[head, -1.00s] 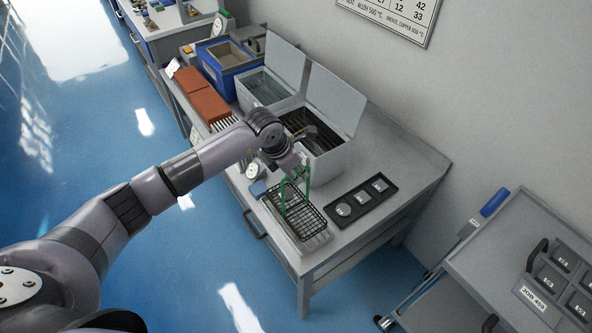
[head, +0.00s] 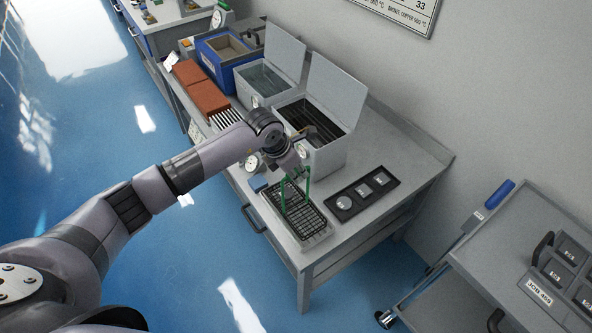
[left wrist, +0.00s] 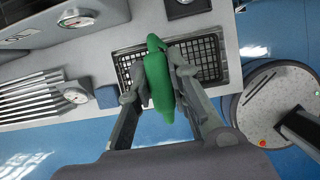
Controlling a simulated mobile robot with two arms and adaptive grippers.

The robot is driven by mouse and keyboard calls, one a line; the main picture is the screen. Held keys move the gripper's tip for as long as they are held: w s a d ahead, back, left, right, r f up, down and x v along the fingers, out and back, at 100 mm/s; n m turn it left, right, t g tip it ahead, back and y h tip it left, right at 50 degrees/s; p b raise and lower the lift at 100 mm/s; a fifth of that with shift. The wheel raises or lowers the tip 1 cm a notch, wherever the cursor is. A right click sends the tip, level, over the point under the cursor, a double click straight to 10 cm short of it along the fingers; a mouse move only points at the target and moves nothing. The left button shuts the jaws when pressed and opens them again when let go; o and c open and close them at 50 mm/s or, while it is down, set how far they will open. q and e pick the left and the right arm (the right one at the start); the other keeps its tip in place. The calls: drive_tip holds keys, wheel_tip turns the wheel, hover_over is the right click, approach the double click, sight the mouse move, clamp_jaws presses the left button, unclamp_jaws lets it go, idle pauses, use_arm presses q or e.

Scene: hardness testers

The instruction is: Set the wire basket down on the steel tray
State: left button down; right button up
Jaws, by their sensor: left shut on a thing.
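The black wire basket (head: 297,219) has a tall green handle (head: 283,200) and appears level over the steel tray (head: 319,242) near the bench's front corner. The tray's near end shows past the basket; most of the rest is hidden under it. I cannot tell whether the basket touches the tray. My left gripper (head: 294,172) is shut on the top of the green handle. In the left wrist view the handle (left wrist: 158,78) lies between the fingers, with the basket mesh (left wrist: 207,55) below. My right gripper is not in view.
A black holder with sample pieces (head: 363,193) lies right of the basket. An open-lidded grey bath (head: 325,155) stands behind. A small blue block (head: 259,184) and a round dial (head: 253,162) are at the left. The bench's front edge is close.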

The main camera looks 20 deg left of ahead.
use_arm(q)
drive_tip(key=c, duration=1.5)
unclamp_jaws()
drive_tip(key=shift+c, duration=0.2)
drive_tip(key=shift+o, duration=0.6)
drive_tip(key=shift+f, duration=0.1)
drive_tip(key=v, duration=1.2)
